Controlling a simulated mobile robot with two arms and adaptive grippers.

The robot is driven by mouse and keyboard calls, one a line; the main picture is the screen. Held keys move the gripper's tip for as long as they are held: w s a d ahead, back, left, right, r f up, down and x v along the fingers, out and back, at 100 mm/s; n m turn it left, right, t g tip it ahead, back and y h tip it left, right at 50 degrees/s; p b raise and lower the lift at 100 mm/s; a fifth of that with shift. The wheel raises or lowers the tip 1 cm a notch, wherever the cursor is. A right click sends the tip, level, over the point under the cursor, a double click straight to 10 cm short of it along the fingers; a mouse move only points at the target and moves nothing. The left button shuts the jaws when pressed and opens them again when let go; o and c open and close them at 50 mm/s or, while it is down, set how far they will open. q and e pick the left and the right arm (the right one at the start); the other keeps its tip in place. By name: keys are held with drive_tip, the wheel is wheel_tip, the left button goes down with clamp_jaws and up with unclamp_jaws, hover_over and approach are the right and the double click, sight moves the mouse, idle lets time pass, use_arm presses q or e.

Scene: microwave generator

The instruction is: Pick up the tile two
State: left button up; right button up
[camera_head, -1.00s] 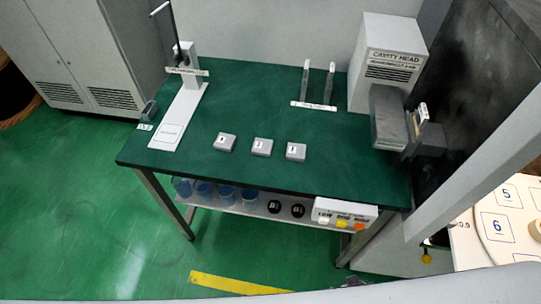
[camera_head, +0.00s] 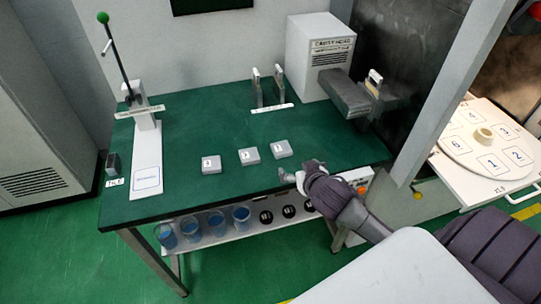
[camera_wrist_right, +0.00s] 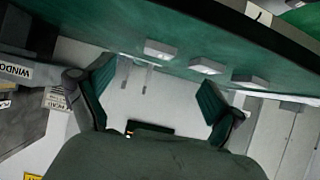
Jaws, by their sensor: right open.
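Three small grey tiles with white number labels lie in a row on the green table: a left tile (camera_head: 211,164), a middle tile (camera_head: 249,156) and a right tile (camera_head: 281,149). The digits are too small to read surely; the middle one may be the two. My right gripper (camera_head: 297,178) is at the table's front edge, just in front of the right tile and apart from it. In the right wrist view my right gripper (camera_wrist_right: 156,98) is open and empty, with the tiles (camera_wrist_right: 207,66) beyond its fingers. My left gripper is not in view.
A lever press (camera_head: 146,140) stands at the left. A two-post stand (camera_head: 270,108) and a white cavity head box (camera_head: 318,58) stand at the back. Blue cups (camera_head: 217,223) sit on the lower shelf. A numbered disc (camera_head: 487,140) is at the right.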

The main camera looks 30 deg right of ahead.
drive_tip(key=shift+w+r+t, duration=0.3)
drive_tip(key=shift+w+r, duration=0.2)
drive_tip(key=shift+r, duration=0.2)
drive_tip(key=shift+w, duration=0.35)
approach(282, 149)
drive_tip(key=x, duration=0.3)
drive_tip(key=shift+w+d+r+p, duration=0.1)
drive_tip(key=shift+w+d+p, duration=0.1)
drive_tip(key=shift+p, duration=0.1)
drive_tip(key=shift+p+x, duration=0.45)
drive_tip(key=shift+x, duration=2.45)
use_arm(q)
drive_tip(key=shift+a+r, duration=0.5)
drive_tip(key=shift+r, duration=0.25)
use_arm(e)
drive_tip(key=shift+s+a, duration=0.1)
drive_tip(key=shift+a, duration=0.05)
drive_tip(key=shift+c, duration=0.4)
drive_tip(key=c, duration=1.3)
